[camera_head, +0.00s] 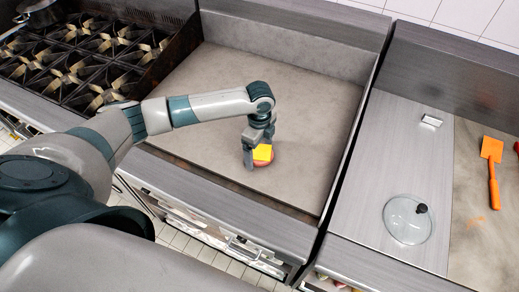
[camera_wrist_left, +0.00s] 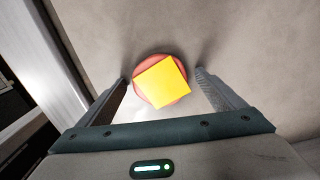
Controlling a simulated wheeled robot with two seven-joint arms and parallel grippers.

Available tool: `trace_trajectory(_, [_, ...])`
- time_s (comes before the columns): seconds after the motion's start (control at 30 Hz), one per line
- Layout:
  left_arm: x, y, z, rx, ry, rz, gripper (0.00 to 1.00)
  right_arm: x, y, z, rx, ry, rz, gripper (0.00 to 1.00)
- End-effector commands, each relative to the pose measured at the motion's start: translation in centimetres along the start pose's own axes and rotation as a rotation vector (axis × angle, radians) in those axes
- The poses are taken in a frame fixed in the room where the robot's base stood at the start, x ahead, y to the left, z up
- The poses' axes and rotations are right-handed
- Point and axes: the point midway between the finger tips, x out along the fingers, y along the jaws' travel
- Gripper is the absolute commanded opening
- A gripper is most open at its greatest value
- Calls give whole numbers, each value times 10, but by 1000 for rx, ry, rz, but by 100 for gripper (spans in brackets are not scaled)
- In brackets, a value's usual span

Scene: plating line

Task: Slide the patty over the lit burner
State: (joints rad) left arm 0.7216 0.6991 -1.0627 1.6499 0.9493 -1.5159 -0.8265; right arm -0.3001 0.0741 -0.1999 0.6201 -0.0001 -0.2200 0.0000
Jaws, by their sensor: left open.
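The patty is a reddish-brown disc (camera_head: 263,163) with a yellow cheese square (camera_head: 262,153) on top, lying on the flat grey griddle (camera_head: 300,95) near its front edge. In the left wrist view the patty (camera_wrist_left: 143,65) shows as a rim around the cheese (camera_wrist_left: 163,84). My left gripper (camera_head: 259,157) is open and low over the griddle, its fingers on either side of the patty. Small gaps seem to show at the fingertips; contact is unclear. No flame shows, so I cannot tell which burner is lit. My right gripper is out of view.
A black-grated burner range (camera_head: 75,65) with a pot (camera_head: 45,12) stands left of the griddle, behind a raised side wall. On the right counter are a glass lid (camera_head: 405,222) and an orange spatula (camera_head: 492,160). The griddle's middle and back are clear.

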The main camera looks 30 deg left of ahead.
Motion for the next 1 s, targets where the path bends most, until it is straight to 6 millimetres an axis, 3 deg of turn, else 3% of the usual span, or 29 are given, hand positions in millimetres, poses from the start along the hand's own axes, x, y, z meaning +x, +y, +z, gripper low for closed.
trace_trajectory(0.33, [-2,0,0,0,1,-1,89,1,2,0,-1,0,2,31])
trace_trajectory(0.53, [-16,-1,0,0,1,-3,89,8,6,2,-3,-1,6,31])
trace_trajectory(0.77, [-52,-1,0,1,1,-4,89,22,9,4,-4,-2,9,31])
trace_trajectory(1.0, [-102,-2,0,1,0,-6,89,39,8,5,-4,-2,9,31])
